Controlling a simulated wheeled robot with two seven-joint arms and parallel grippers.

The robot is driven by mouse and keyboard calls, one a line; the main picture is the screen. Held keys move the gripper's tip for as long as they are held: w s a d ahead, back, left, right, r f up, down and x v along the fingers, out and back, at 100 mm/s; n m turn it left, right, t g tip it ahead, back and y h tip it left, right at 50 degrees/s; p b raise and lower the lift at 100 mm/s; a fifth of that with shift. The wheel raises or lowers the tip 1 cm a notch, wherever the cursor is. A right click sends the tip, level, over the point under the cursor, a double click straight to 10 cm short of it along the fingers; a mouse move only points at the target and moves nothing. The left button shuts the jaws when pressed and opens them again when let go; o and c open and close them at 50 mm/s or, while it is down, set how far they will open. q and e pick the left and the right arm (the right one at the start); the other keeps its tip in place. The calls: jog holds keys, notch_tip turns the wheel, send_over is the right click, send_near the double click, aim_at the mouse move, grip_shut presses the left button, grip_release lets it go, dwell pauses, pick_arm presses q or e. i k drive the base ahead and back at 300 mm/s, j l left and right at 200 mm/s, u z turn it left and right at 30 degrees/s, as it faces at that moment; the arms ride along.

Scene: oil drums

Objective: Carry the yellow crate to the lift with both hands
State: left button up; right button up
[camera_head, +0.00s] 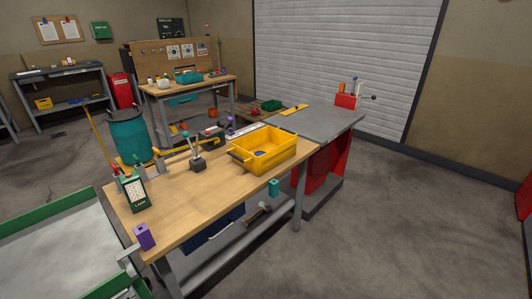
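The yellow crate (279,158) stands upright on the right end of the wooden workbench (213,205), near its back edge. It is open at the top, and something small and bluish shows inside. A grey-topped unit with a red base (320,124) stands just behind and right of the bench; it looks like the lift, but I cannot be sure. Its flat top is mostly bare. Neither of my grippers shows in this view.
A green-edged cart (60,245) is at lower left. Floor at right is clear.

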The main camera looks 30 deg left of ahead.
aim_at(328, 121)
jog(key=i+l+u, duration=0.1)
jog(key=u, duration=0.35)
jog(key=i+l+u, duration=0.1)
jog(key=u, duration=0.3)
jog(key=i+l+u, duration=0.1)
jog(key=u, duration=0.35)
jog(key=l+u, duration=0.2)
jog(key=u, duration=0.2)
